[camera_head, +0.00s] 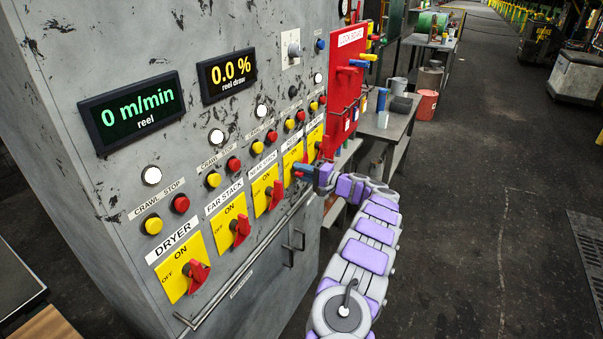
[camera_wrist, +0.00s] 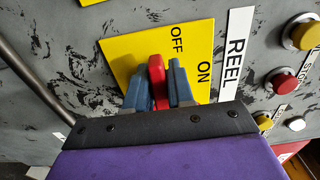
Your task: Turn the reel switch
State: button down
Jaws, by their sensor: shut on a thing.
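The reel switch has a red handle (camera_wrist: 157,80) on a yellow plate (camera_wrist: 120,48) marked ON and OFF, beside a REEL label (camera_wrist: 235,50) in the wrist view. My gripper (camera_wrist: 157,88) is shut on this handle, with one blue-grey finger on each side. The handle's base is partly hidden by the fingers and wrist, and I cannot tell its exact setting. In the head view my gripper (camera_head: 301,170) is at the fourth yellow plate (camera_head: 292,155) from the near end, covering most of its handle.
Similar switches stand nearby: dryer (camera_head: 195,272), far stack (camera_head: 240,228) and near stack (camera_head: 274,190). Crawl and stop buttons sit above them. A handrail (camera_head: 245,268) runs below. A red lock board (camera_head: 347,95) and a table (camera_head: 393,125) are beyond. The floor right is open.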

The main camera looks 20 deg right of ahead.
jog(key=shift+f, duration=0.3)
jog(key=c, duration=1.1)
grip_release()
jog(key=shift+r, duration=0.1)
jog(key=shift+d, duration=0.1)
jog(key=shift+s+d, duration=0.15)
jog(key=shift+s, duration=0.05)
jog(key=p+v, duration=0.3)
jog(key=v, duration=1.4)
jog(key=shift+w, duration=0.1)
